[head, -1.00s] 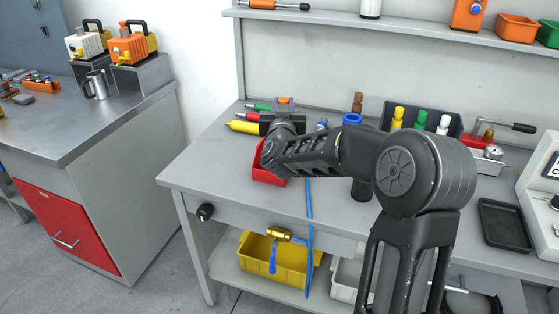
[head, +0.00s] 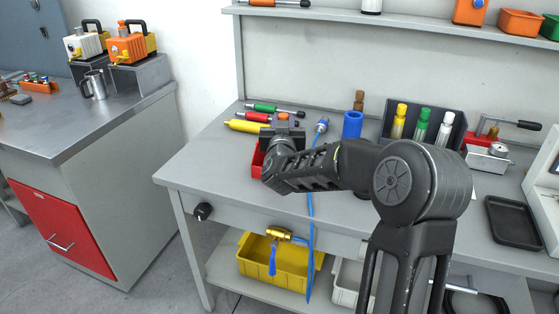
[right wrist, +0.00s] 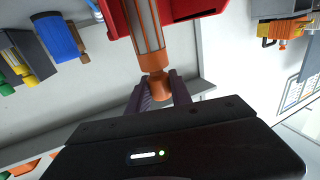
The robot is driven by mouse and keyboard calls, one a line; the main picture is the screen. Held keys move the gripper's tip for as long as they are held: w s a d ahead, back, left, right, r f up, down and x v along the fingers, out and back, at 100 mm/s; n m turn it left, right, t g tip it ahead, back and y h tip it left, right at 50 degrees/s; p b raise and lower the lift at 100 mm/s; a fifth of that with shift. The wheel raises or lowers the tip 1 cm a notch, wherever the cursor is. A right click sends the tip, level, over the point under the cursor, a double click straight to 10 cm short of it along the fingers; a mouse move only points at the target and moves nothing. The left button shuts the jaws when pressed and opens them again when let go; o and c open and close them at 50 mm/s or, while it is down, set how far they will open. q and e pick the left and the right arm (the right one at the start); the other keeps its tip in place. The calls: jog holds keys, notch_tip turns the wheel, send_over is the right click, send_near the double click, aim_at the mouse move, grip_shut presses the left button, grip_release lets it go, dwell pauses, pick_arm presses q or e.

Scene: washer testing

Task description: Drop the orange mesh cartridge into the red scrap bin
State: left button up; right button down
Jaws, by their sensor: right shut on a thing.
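The orange mesh cartridge (right wrist: 147,28) is in my right gripper (right wrist: 160,90), whose two fingers are shut around its narrow orange neck. Its mesh body overlaps the red scrap bin (right wrist: 185,8) in the right wrist view; I cannot tell how far it is inside. In the head view the red bin (head: 257,159) is on the bench's left part, mostly hidden behind my right gripper and wrist. A small orange end of the cartridge (head: 283,116) shows above the gripper (head: 283,130). My left gripper is not in view.
Green, red and yellow tools (head: 247,126) lie behind the bin. A blue cylinder (head: 352,124) and a rack with several capped bottles (head: 422,127) stand to the right. A blue hose (head: 310,205) hangs over the front edge. A black tray (head: 514,221) lies farther right.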

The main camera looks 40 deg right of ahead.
jog(key=c, duration=1.1)
grip_release()
jog(key=v, duration=0.7)
jog(key=shift+s+a+b, duration=0.25)
jog(key=shift+s+b, duration=0.05)
